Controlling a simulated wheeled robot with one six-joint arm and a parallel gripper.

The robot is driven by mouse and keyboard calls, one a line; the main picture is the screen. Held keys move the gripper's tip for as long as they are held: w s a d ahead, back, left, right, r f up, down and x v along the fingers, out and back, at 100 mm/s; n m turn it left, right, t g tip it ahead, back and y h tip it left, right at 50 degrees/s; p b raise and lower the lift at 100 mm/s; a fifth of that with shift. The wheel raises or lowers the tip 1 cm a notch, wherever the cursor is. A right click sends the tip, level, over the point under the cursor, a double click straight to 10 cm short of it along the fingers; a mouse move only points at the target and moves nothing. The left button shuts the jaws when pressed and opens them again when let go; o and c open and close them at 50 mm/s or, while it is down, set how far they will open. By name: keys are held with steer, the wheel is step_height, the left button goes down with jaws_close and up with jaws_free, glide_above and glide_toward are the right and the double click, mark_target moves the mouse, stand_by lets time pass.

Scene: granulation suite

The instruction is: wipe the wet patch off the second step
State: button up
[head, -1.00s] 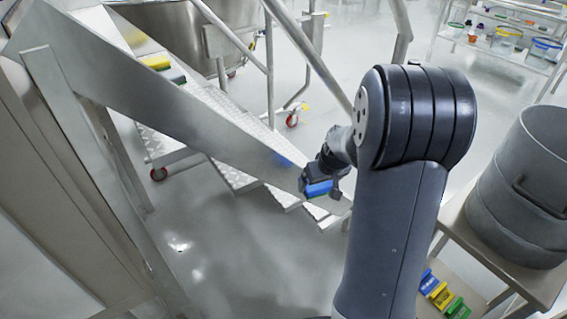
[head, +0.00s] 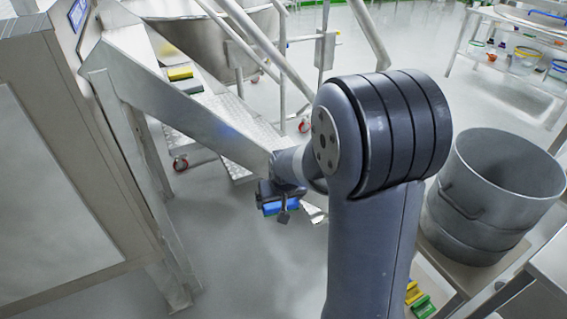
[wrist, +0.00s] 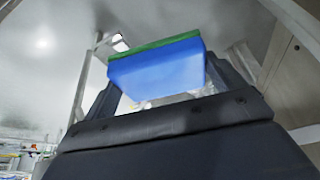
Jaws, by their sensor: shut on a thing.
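My gripper (head: 281,200) is shut on a blue sponge (head: 278,208), held in the air beside the lower end of the metal steps. In the wrist view the blue sponge (wrist: 157,72) has a green layer along one face and sits between the fingers. The steps (head: 212,112) are tread plate with a sloping side rail (head: 190,105). My arm and the rail hide much of the lower treads. I cannot make out a wet patch.
A grey metal drum (head: 500,190) stands on a bench at the right. Yellow and green items (head: 418,300) lie below it. A steel cabinet (head: 60,170) stands at the left. The floor (head: 235,270) in front is clear.

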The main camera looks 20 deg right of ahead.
steer(key=s+r+p, duration=0.3)
steer(key=s+r, duration=0.1)
steer(key=s, duration=0.6)
stand_by(0.4)
stand_by(0.4)
steer(key=w, duration=0.3)
steer(key=w+f, duration=0.1)
steer(key=w, duration=0.6)
steer(key=shift+w+f, duration=0.15)
steer(key=shift+w, duration=0.05)
steer(key=shift+s+r+p, duration=0.2)
steer(key=shift+r+p, duration=0.4)
steer(key=shift+p, duration=0.4)
steer(key=p+v, duration=0.3)
steer(key=p, duration=0.5)
steer(key=shift+w+r, duration=0.1)
steer(key=s+r+p, duration=0.1)
steer(key=p, duration=0.4)
steer(key=shift+s+r, duration=0.1)
steer(key=shift+r, duration=0.1)
